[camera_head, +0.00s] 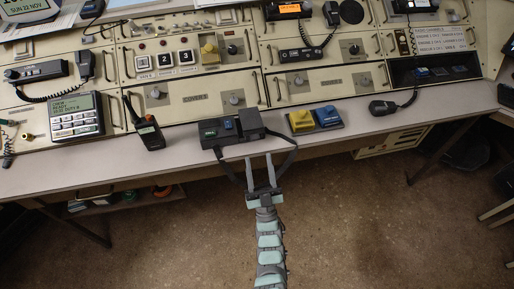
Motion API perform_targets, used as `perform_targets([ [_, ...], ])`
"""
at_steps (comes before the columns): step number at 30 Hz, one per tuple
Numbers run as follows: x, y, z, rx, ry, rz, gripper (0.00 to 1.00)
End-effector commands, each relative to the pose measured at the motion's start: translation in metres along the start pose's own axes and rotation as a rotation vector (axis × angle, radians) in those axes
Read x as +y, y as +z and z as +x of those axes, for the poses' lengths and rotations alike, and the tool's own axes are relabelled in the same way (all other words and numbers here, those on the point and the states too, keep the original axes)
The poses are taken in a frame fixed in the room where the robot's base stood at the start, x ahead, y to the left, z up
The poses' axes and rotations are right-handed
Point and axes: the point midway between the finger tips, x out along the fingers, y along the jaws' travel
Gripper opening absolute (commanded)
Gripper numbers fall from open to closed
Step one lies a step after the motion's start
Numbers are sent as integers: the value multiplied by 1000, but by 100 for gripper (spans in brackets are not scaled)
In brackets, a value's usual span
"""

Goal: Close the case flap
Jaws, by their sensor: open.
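A dark case (215,139) with a black strap lies near the front edge of the desk, just left of the picture's middle. A dark upright piece (250,123) stands at its right part and looks like the raised flap; its exact angle is hard to tell. Small green and blue parts show on the case's left and middle. My gripper (259,157) is open and empty, its two fingers pointing at the desk edge just in front of the case. The strap hangs down on both sides of the fingers. I cannot tell whether the fingers touch anything.
A handheld radio (149,133) stands left of the case, and a keypad unit (75,116) farther left. A yellow button block (301,121) and a blue one (327,116) sit close on the right. Console panels (190,97) rise behind.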

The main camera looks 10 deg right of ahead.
Motion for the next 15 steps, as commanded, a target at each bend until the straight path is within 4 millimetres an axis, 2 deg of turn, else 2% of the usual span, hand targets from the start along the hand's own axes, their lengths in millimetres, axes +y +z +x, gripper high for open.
perform_targets([
  [7, 1, 2, -31, -4, 2, -2, 47],
  [15, 0, 0, -42, 0, 0, 0, 47],
])
